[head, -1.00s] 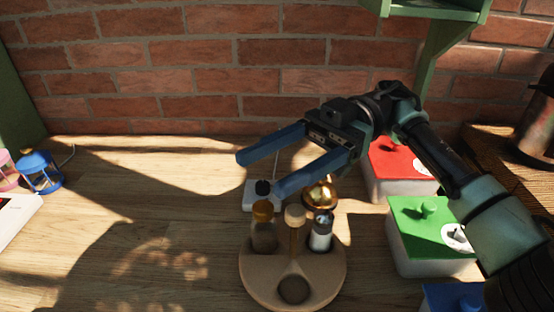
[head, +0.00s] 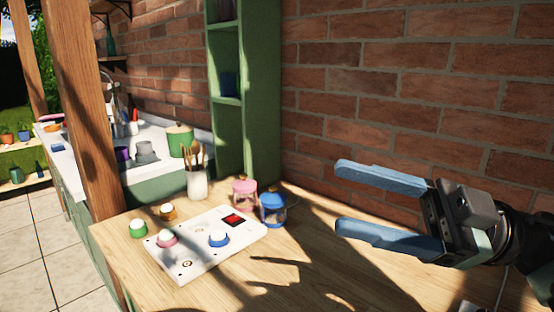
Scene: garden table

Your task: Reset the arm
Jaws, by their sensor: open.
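My gripper (head: 352,197) is at the right of the head view, in front of the brick wall and above the wooden table (head: 330,262). Its two blue fingers point left and are spread apart, with nothing between them. My arm runs off the right edge of the picture. The gripper touches nothing that I can see.
A white panel (head: 192,262) with a red screen and coloured cups lies on the table at left. A pink lantern (head: 244,193) and a blue lantern (head: 273,210) stand beside it. A utensil jar (head: 197,183) stands behind. A wooden post (head: 85,120) rises at left.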

